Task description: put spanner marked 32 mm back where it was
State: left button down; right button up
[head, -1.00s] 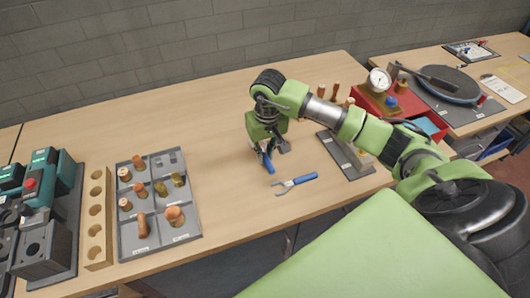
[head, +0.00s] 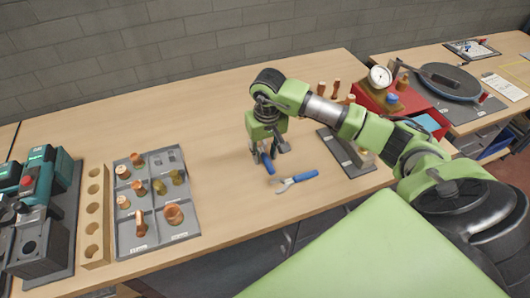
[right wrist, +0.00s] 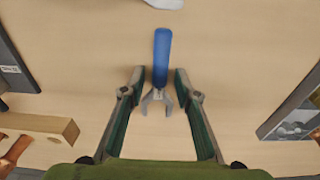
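A blue-handled spanner (right wrist: 161,58) with a grey open jaw lies between the fingers of my right gripper (right wrist: 159,76). In the right wrist view a gap shows on both sides of its handle, so the gripper is open around it. In the head view my right gripper (head: 266,154) points down over the bench, and the spanner's blue handle (head: 268,163) shows partly behind it. A second blue-handled spanner (head: 296,181) lies on the bench just right of it. No size mark is readable on either. My left gripper is not in view.
A grey compartment tray (head: 156,248) with copper and brass fittings and a wooden block with holes (head: 94,215) stand at left. A dark grey tray (head: 345,152) lies right of the gripper, near a red box (head: 375,97) with a gauge.

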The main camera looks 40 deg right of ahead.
aim_at(266, 159)
jog(key=shift+r+p, duration=0.4)
jog(key=shift+r, duration=0.05)
jog(key=shift+w+r, duration=0.1)
jog(key=shift+r, duration=0.3)
notch_tip(266, 159, up, 11)
jog(key=s+b, duration=0.1)
jog(key=b, duration=0.2)
jog(key=shift+a+r, duration=0.15)
jog(key=shift+r, duration=0.05)
jog(key=shift+s, duration=0.1)
